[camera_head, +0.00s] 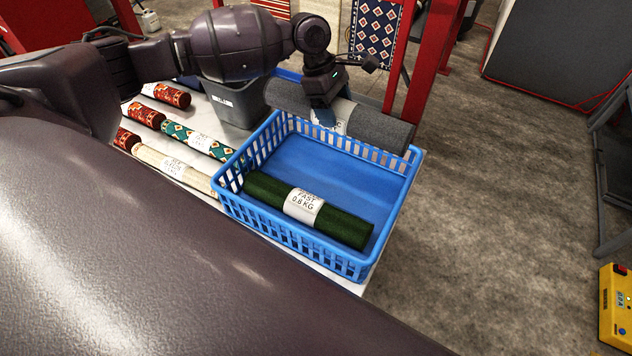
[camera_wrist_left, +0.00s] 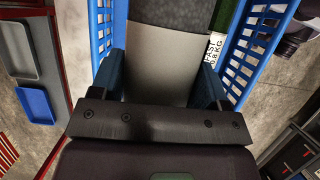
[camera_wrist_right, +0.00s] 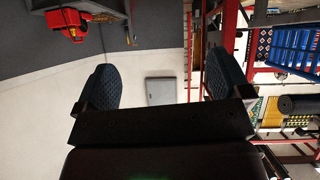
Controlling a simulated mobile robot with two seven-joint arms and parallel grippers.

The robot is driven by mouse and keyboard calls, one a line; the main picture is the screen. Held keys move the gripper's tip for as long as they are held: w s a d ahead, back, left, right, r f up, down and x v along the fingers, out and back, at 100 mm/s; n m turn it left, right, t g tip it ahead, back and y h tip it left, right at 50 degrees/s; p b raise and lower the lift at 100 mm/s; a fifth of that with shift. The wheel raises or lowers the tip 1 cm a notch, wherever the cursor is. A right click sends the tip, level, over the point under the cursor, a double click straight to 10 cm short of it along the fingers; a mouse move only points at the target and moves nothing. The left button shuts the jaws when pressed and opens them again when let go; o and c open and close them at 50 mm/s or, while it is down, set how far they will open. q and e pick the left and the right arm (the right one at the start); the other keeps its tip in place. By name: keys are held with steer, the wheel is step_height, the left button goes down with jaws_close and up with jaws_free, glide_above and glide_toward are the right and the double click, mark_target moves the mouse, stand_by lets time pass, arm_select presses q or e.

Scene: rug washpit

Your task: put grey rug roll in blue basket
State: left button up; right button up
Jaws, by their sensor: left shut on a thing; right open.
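The grey rug roll (camera_head: 376,129) with a white label band is held by my left gripper (camera_head: 325,112) above the far side of the blue basket (camera_head: 287,243). In the left wrist view the roll (camera_wrist_left: 166,52) lies between the two fingers (camera_wrist_left: 160,85), gripped at its label. The basket's slatted walls (camera_wrist_left: 250,50) show on both sides of it there. A dark green rug roll (camera_head: 338,222) with a white label lies inside the basket along its near side. My right gripper (camera_wrist_right: 160,90) is open and empty in the right wrist view, away from the basket.
Red patterned rolls (camera_head: 146,114), a teal patterned roll (camera_head: 196,140) and a cream roll (camera_head: 180,168) lie on the white table left of the basket. A dark grey bin (camera_head: 236,103) stands behind. A red post (camera_head: 426,75) rises just beyond the basket. The basket's far half is empty.

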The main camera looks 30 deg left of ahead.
arm_select(q)
steer(key=shift+w+a, duration=0.15)
steer(key=shift+w, duration=0.05)
steer(key=shift+f, duration=0.15)
step_height(320, 180, down, 8)
steer(key=b, duration=0.3)
glide_toward(337, 180)
steer(key=shift+w+d+r, duration=0.15)
steer(key=shift+d+r, duration=0.2)
steer(key=shift+d, duration=0.45)
steer(key=shift+f, duration=0.6)
step_height(337, 180, down, 3)
steer(key=shift+f+b, duration=0.25)
steer(key=shift+b, duration=0.1)
arm_select(e)
steer(key=f, duration=0.2)
steer(key=s+f, duration=0.1)
steer(key=f, duration=0.1)
steer(key=shift+a+f, duration=0.2)
steer(key=shift+f, duration=0.2)
steer(key=shift+s, duration=0.1)
